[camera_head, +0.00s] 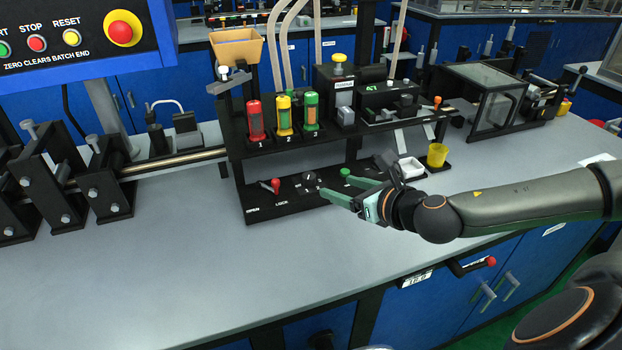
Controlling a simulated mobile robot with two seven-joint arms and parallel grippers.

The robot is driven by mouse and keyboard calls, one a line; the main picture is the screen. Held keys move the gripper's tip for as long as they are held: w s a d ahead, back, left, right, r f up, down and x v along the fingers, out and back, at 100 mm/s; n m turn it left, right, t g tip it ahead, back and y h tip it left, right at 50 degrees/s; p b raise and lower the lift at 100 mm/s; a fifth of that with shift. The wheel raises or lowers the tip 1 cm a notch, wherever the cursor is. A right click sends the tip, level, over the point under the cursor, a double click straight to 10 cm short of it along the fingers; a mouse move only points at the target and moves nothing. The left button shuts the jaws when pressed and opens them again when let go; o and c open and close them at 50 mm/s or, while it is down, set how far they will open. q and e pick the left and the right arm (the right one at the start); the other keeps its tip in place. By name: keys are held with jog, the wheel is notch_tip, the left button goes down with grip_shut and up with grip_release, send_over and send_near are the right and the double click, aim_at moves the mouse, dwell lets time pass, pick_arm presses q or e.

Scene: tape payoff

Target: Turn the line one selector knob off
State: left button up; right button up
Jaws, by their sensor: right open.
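A small dark knob (308,177) sits on the lower black panel (250,201), between a red-tipped lever and a green button; its label is too small to read, so I cannot tell whether it is the line one selector or which way it points. My right gripper (335,186) reaches in from the right over the front of this panel. Its two green fingers are spread apart with nothing visible between them. The fingertips are just right of the dark knob and look apart from it. My left gripper is not in view.
The red lever (275,186) and green button (345,172) flank the knob. Above stands a shelf with red (256,120), yellow and green cylinders. The grey bench top (220,270) in front is clear.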

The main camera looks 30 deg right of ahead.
aim_at(313, 178)
jog(key=x, duration=1.1)
jog(key=shift+w+a+f+p, duration=0.1)
jog(key=shift+p, duration=0.2)
grip_shut()
